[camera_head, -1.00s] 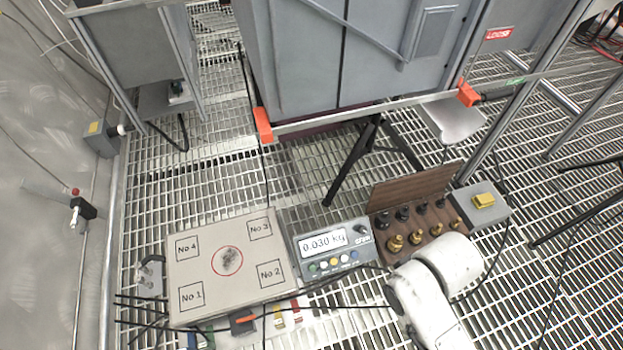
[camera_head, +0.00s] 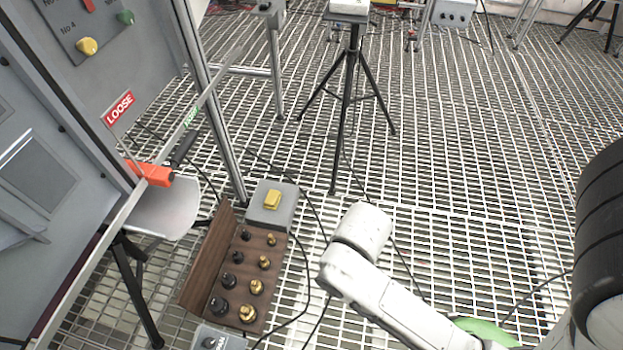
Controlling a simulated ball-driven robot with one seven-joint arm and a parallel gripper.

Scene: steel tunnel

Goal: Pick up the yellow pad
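A small yellow pad (camera_head: 272,199) lies on top of a grey box (camera_head: 262,217) on the grating floor, near the middle of the view. Nothing touches the pad from above. My white arm shows at the lower right, to the right of the box and apart from it. My gripper is not visible, so its opening and any load cannot be seen.
A wooden case (camera_head: 246,293) with black and brass weights stands just below the grey box. Cables cross the grating around it. A grey cabinet (camera_head: 50,180) with an orange-ended bar fills the left. A black tripod (camera_head: 350,85) stands behind; open grating lies at right.

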